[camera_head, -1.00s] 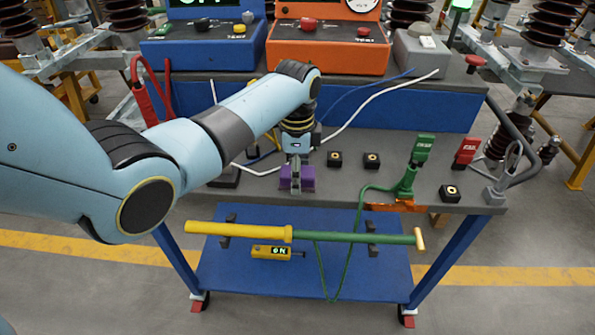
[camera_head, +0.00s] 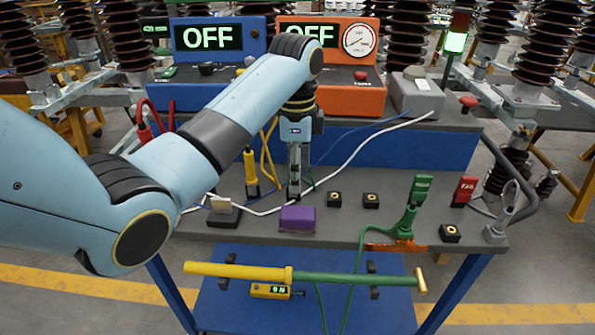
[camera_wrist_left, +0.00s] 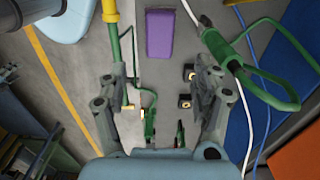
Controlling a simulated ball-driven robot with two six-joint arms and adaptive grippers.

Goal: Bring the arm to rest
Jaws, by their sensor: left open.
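My left arm (camera_head: 225,115) comes in from the left and reaches over the grey bench. Its gripper (camera_head: 294,192) points down just behind and above the purple block (camera_head: 297,218). The gripper is open and empty; in the wrist view its two fingers (camera_wrist_left: 162,68) are spread wide with a gap between them. The purple block (camera_wrist_left: 158,33) lies beyond the fingertips there, apart from them. My right gripper is in no view.
Behind stand a blue box (camera_head: 212,62) and an orange box (camera_head: 330,65), both reading OFF. A yellow-handled tool (camera_head: 250,165) and white cable (camera_head: 352,157) are near the gripper. A green clamp (camera_head: 412,205) stands right. A yellow-green rod (camera_head: 340,278) hangs in front.

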